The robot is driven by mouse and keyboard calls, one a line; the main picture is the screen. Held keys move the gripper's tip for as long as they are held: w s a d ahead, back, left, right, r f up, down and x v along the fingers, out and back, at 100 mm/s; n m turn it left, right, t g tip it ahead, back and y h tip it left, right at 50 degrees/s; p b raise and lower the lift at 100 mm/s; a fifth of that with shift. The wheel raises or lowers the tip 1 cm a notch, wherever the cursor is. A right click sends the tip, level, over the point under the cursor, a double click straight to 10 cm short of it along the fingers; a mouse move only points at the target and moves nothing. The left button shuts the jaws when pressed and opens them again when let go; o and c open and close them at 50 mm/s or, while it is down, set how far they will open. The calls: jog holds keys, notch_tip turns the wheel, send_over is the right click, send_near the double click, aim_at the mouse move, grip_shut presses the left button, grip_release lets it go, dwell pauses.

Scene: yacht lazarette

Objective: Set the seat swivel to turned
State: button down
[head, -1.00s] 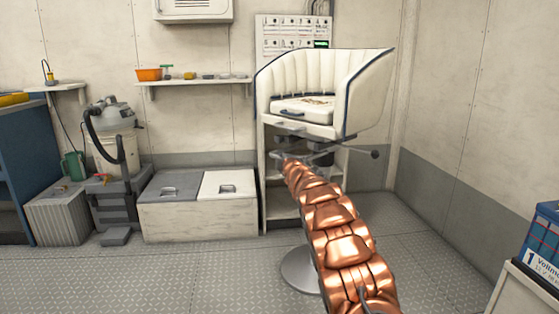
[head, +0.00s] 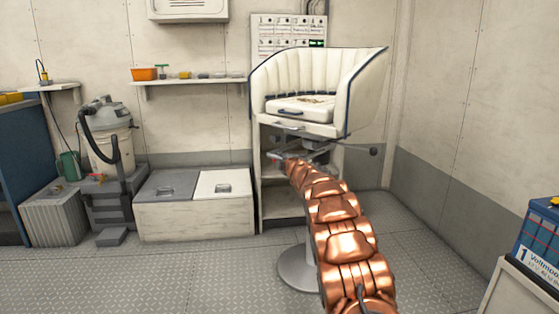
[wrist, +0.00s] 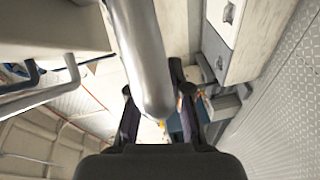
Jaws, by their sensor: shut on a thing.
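The white helm seat (head: 300,107) with dark blue piping stands on a pedestal with a round grey base (head: 298,272) in the head view. Below its cushion are a grey front handle (head: 290,127) and a rod with a dark round knob (head: 374,151) to the right. My gripper (head: 279,157) is under the seat's front left, at the end of my copper arm. In the wrist view my gripper (wrist: 158,112) has its fingers on either side of a thick grey metal bar (wrist: 142,50) with a rounded end, and is shut on it. My arm hides part of the pedestal.
A white open shelf unit (head: 268,205) stands behind the seat. A low locker (head: 195,220) and a vacuum (head: 108,135) are to the left. A blue battery (head: 538,240) on a white box is at the right edge. The floor at left front is clear.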

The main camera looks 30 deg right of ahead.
jog(key=shift+f, duration=0.15)
jog(key=c, duration=1.1)
grip_release()
jog(key=shift+d, duration=0.1)
jog(key=shift+s, duration=0.1)
jog(key=shift+s+a+r, duration=0.25)
jog(key=shift+s, duration=0.15)
jog(key=f+v, duration=0.1)
jog(key=v, duration=1)
jog(key=shift+r, duration=0.4)
jog(key=shift+d+r, duration=0.1)
